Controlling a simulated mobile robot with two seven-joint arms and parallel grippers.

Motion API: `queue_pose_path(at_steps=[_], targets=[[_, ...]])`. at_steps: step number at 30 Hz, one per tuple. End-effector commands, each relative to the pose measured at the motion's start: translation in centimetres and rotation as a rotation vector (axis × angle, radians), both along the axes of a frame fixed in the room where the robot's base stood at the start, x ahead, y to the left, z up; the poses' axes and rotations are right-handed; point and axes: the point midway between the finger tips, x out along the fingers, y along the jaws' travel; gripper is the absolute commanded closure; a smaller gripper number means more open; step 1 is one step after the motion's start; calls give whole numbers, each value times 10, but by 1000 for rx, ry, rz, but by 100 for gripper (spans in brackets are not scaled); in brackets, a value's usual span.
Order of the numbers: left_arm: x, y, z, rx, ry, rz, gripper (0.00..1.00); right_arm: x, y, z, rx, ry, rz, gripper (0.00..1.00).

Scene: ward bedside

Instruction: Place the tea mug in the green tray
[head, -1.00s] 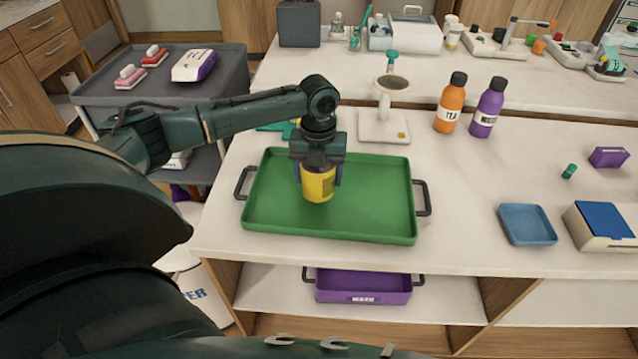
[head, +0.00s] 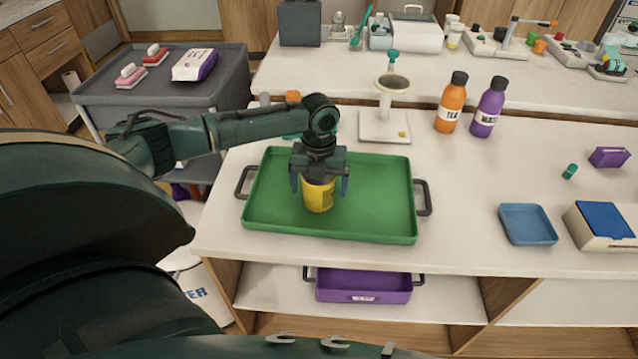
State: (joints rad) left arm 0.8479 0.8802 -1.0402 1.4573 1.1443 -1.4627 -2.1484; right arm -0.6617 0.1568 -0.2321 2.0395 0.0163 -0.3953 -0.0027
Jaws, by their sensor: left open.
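The yellow tea mug (head: 319,196) stands in the green tray (head: 385,225), left of the tray's middle, and looks upright. My left gripper (head: 319,188) is directly above and around the mug, pointing down. Its two fingers are spread apart, one on each side of the mug, with gaps between them and its sides. The top of the mug is hidden by the gripper. My right gripper is not in view.
A white stand (head: 385,122) is behind the tray. An orange bottle (head: 450,104) and a purple bottle (head: 488,108) stand behind right. A blue dish (head: 527,225) lies to the right, with clear counter between. A purple tray (head: 363,287) is on the shelf below.

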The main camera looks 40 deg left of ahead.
Motion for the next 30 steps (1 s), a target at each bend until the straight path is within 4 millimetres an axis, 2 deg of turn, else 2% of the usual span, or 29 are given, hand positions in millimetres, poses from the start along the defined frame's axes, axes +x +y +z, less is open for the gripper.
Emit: queue_pose_path(at_steps=[5, 8, 21, 25, 30], targets=[[0, 0, 2, 0, -1, 0, 10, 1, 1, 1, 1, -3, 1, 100], [1, 0, 11, 0, -2, -1, 10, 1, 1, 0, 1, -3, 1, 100], [1, 0, 98, 0, -4, 0, 10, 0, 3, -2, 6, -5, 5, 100], [1, 0, 115, -1, -2, 1, 10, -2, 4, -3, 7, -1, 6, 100], [0, 0, 123, 0, 0, 1, 10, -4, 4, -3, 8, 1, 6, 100]])
